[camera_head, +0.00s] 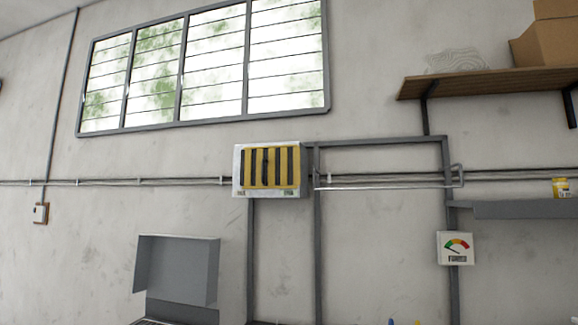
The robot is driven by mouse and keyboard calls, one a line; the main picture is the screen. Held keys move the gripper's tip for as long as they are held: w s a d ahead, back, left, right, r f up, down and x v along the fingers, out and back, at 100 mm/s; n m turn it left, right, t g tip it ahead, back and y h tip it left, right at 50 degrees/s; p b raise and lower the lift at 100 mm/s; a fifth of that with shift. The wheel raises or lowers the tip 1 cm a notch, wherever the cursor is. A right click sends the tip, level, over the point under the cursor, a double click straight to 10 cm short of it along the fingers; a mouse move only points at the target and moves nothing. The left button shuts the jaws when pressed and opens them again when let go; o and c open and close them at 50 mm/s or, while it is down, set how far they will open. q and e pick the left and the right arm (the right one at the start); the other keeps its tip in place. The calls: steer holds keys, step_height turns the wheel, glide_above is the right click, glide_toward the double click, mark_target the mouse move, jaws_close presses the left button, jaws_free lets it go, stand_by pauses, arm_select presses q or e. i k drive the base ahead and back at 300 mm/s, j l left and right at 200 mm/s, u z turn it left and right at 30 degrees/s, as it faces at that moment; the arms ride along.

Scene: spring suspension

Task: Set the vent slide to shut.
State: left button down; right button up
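The vent is a white box (236,180) fixed to a grey frame on the wall, near the middle of the view. Its face carries a yellow slide plate (259,180) with upright dark bars or slots across it. A small dark knob or tab seems to stand near the middle of the plate. Small labels sit at the lower left and lower right of the box, too small to read. I cannot tell for sure whether the slots are open or covered. Neither of my grippers is in view.
A gauge (455,247) with a green-to-red dial hangs on the frame at right. A grey open-lidded box (178,270) is below left. A wooden shelf (490,82) with a cardboard box is at upper right. A rail (385,187) runs right of the vent.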

mark_target(259, 179)
steer(key=i+j+z, duration=0.1)
steer(key=z, duration=0.6)
steer(key=i+j+z, duration=0.2)
steer(key=j, duration=0.2)
steer(key=i+j+z, duration=0.2)
steer(key=j, duration=0.15)
steer(key=j+z, duration=0.2)
steer(key=j, duration=0.25)
steer(key=i+j+z, duration=0.2)
steer(key=j, duration=0.25)
steer(key=j+z, duration=0.2)
steer(key=j, duration=0.25)
